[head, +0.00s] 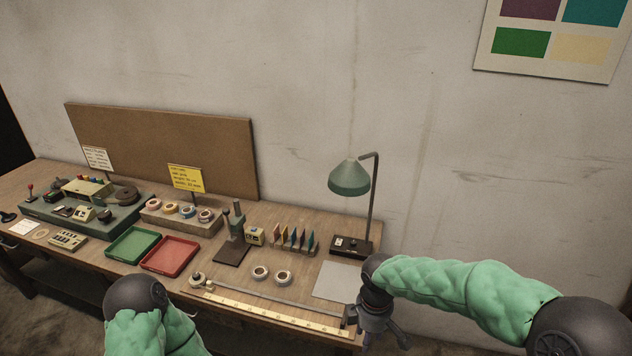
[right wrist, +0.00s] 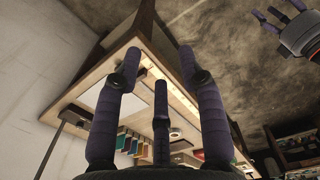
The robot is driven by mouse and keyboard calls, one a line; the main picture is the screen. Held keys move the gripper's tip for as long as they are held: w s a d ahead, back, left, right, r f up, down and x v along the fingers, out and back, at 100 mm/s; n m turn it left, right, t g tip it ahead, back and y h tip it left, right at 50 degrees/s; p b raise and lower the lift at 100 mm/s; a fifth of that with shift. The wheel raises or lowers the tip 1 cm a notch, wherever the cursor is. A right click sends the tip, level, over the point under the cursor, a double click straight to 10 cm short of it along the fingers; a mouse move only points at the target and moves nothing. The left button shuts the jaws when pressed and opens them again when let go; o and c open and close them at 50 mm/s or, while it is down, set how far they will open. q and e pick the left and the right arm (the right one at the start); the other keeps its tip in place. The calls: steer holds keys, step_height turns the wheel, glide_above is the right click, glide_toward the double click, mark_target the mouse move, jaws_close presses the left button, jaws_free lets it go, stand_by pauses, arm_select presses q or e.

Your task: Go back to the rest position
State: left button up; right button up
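My right gripper (head: 382,328) hangs at the front right corner of the workbench (head: 330,210) in the head view, with its fingers pointing down. In the right wrist view its fingers (right wrist: 158,62) are spread apart with nothing between them. My left arm shows at the bottom left of the head view, but its gripper is out of that picture. The left gripper (right wrist: 277,14) shows at the top right of the right wrist view, over the floor, fingers apart and empty.
The bench holds a green tray (head: 132,246), a red tray (head: 170,256), two tape rolls (head: 272,274), a ruler strip (head: 270,311), a grey mat (head: 338,281) and a green lamp (head: 349,178). A wall stands behind. The floor (right wrist: 235,70) beside the bench looks clear.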

steer(key=s+a+f+m+y, duration=0.1)
steer(key=s+f+m, duration=0.4)
steer(key=f, duration=0.4)
steer(key=s+a+f+m+y, duration=0.1)
steer(key=s+f+m, duration=0.4)
steer(key=f, duration=0.4)
steer(key=s+a+f+m+y, duration=0.1)
steer(key=s+f+m+y, duration=0.1)
steer(key=s+f+m, duration=0.4)
step_height(320, 180, down, 4)
steer(key=shift+s+r, duration=0.2)
steer(key=shift+s, duration=0.05)
